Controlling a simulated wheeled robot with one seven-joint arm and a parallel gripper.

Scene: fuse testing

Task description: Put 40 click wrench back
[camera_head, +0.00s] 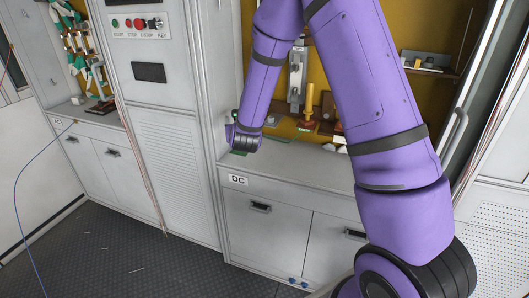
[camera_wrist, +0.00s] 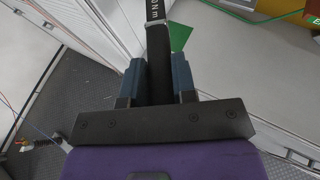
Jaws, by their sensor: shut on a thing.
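My gripper (camera_wrist: 159,72) is shut in the wrist view, with its two blue fingers on either side of a black wrench (camera_wrist: 158,42). White lettering ending in "0 Nm" shows on the wrench near the top edge of the picture; the full number is cut off. The wrench's far end is out of the wrist view. In the head view my gripper is mostly hidden behind my own dark wrist, just above the left end of the DC counter (camera_head: 290,168). The wrench cannot be made out there.
A green sheet (camera_wrist: 180,36) lies on the counter just beyond the fingers. A grey fixture (camera_head: 297,72) and a yellow-handled tool (camera_head: 309,100) stand at the mustard back panel (camera_head: 340,75). A tall cabinet (camera_head: 165,130) stands close left. The counter's front middle is clear.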

